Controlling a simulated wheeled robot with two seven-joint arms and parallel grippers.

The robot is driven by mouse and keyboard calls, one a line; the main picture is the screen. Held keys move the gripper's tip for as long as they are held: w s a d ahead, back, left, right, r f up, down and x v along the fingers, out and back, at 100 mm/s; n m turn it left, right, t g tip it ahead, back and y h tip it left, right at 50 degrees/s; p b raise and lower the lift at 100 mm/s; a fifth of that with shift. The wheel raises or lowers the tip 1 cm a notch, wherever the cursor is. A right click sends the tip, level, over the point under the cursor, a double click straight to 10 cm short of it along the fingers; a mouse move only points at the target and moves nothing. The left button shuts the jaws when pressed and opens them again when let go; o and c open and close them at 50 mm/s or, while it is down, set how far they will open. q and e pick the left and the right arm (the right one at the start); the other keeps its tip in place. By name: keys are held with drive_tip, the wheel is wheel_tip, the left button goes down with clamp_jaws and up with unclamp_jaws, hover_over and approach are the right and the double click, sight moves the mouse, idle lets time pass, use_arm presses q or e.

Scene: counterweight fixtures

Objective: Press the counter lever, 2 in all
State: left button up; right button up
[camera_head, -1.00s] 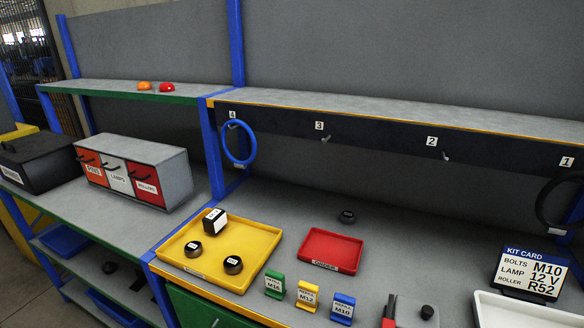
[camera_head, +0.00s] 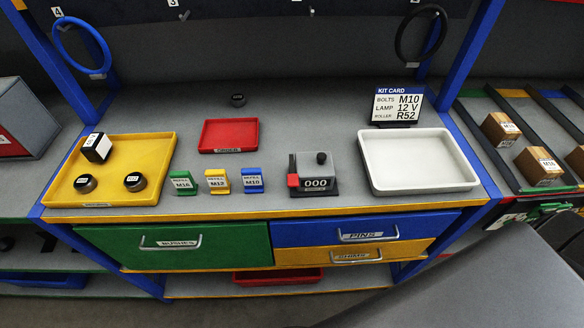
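Neither of my grippers shows in the head view, and nothing touches the counter.
Refill tags (camera_head: 217,181) stand left of the counter, and a white tray (camera_head: 417,186) lies right. A red tray (camera_head: 229,148) and yellow tray (camera_head: 88,199) lie farther left. The kit card (camera_head: 398,105) stands behind. A large grey surface (camera_head: 480,285) fills the lower right.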

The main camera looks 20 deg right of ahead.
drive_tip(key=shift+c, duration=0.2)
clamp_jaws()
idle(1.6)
